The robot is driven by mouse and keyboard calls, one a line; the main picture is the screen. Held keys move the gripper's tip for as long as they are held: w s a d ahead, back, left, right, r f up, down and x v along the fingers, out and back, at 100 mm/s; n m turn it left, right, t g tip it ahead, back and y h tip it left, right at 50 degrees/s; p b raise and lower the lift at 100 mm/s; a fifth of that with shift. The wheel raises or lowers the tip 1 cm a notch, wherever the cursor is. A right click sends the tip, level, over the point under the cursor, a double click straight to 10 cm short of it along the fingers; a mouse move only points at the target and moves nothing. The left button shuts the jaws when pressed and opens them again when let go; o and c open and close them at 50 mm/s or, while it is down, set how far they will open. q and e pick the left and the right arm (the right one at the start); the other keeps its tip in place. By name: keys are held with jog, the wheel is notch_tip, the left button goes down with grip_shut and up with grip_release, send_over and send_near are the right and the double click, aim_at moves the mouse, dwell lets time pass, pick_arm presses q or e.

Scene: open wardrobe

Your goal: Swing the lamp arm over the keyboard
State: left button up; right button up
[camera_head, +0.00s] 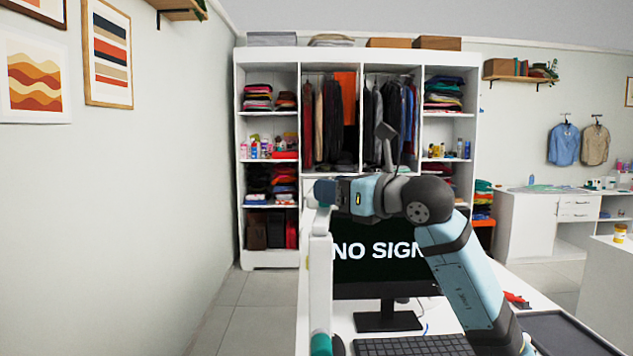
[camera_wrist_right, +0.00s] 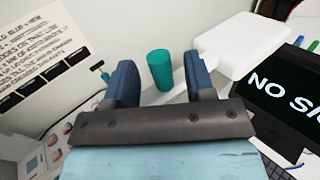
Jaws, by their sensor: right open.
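The desk lamp shows a white upright post (camera_head: 320,275) at the left of the desk, with a teal joint low on it. My right gripper (camera_head: 328,191) is at the top of this post, its arm reaching in from the right. In the right wrist view, its two dark blue fingers (camera_wrist_right: 158,68) are apart, with a teal cylinder (camera_wrist_right: 160,72) of the lamp in the gap. Contact cannot be told. The white lamp head (camera_wrist_right: 242,46) lies to the right of the fingers. The black keyboard (camera_head: 412,346) is at the bottom, partly cut off. My left gripper is not seen.
A monitor (camera_head: 376,291) reading "NO SIGN…" stands behind the keyboard, partly covered by my right arm. A dark tray (camera_head: 566,334) is at the desk's right. The open wardrobe (camera_head: 268,258) stands behind. Clear floor lies left of the desk.

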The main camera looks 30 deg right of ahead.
jog(key=shift+x, duration=2.05)
grip_shut()
